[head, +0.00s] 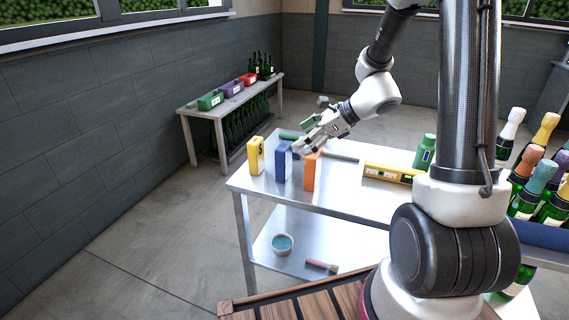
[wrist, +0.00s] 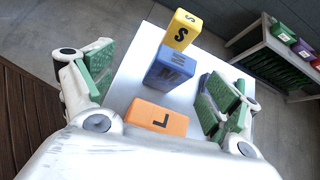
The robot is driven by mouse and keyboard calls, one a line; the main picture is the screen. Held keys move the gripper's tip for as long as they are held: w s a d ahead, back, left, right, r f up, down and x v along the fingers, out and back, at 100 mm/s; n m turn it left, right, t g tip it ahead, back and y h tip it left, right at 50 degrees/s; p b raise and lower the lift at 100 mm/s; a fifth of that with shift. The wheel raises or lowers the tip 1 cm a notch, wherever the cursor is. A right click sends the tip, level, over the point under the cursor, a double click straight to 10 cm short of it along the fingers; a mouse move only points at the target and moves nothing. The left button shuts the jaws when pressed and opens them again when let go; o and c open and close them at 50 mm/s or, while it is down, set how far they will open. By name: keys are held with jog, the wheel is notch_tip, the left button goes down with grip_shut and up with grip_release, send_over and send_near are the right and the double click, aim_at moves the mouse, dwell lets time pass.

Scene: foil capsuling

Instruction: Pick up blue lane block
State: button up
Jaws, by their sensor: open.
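The blue lane block (head: 283,163) stands upright on the white table, between the yellow block (head: 256,155) and the orange block (head: 312,171). In the wrist view the blue block (wrist: 169,68) shows an M on its top and lies between my fingers, farther out than the orange block (wrist: 157,118) marked L. The yellow block (wrist: 182,29) marked S is behind it. My gripper (head: 308,137) is open and empty, above and beside the blue and orange blocks. In the wrist view its green-padded fingers (wrist: 160,82) are spread wide on both sides.
Foil-topped bottles (head: 536,180) stand at far right. A back bench (head: 232,105) holds coloured bins. A bowl (head: 283,245) and brush sit on the lower shelf.

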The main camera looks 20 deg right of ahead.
aim_at(285, 146)
jog(key=w+f+m, duration=0.1)
jog(key=w+f, duration=0.1)
jog(key=shift+w+a+m+t, duration=0.15)
jog(key=shift+w+m+t, duration=0.15)
jog(key=shift+w+m, duration=0.1)
jog(key=x, duration=0.7)
jog(key=shift+w, duration=0.35)
jog(key=shift+r, duration=0.1)
jog(key=c, duration=1.6)
